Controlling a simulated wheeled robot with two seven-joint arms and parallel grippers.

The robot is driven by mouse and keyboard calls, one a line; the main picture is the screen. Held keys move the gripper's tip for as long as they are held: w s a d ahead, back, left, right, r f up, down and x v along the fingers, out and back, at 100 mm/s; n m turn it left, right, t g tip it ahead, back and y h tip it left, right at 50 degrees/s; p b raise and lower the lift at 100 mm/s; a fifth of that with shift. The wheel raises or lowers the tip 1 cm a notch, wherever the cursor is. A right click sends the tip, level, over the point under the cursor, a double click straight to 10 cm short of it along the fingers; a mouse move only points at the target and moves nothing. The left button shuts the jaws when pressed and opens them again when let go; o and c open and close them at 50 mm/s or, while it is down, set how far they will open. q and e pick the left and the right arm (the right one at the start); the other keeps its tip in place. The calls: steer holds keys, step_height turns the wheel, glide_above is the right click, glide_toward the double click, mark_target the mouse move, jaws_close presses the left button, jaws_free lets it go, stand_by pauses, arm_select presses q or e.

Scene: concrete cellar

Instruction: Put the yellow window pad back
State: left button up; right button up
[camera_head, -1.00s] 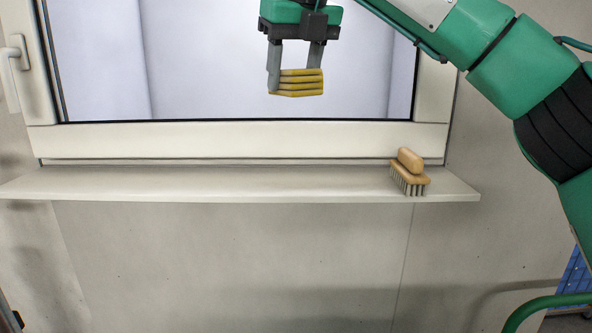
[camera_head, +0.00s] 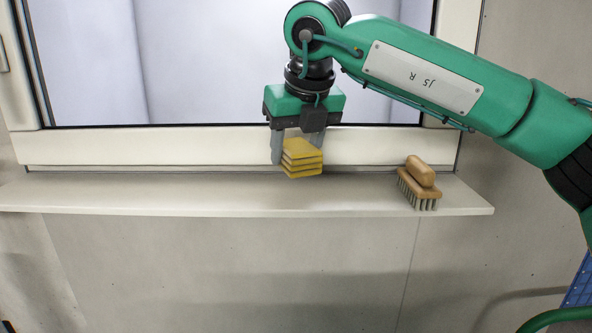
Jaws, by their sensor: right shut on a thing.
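The yellow window pad (camera_head: 302,158) is a small ribbed block with dark lines between its layers. My right gripper (camera_head: 298,150) points down and is shut on it, with a grey finger at its left side. The pad is in front of the lower window frame and just above the white sill (camera_head: 150,195). I cannot tell whether its underside touches the sill. My left gripper is not in view.
A wooden brush (camera_head: 420,182) with grey bristles stands on the sill to the right of the pad. The window (camera_head: 200,70) is behind my right arm. The sill is bare left of the pad.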

mark_target(296, 197)
steer(key=shift+f, duration=1.1)
step_height(296, 197, down, 3)
steer(key=shift+f+p, duration=0.1)
steer(key=shift+p, duration=0.65)
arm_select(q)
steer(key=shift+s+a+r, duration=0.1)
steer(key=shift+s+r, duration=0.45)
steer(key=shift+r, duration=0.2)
arm_select(e)
steer(key=shift+f+b, duration=0.2)
steer(key=shift+b, duration=0.1)
steer(key=o, duration=0.9)
steer(key=shift+r, duration=0.1)
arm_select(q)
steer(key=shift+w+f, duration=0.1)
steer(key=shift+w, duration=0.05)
arm_select(e)
steer(key=shift+r, duration=0.1)
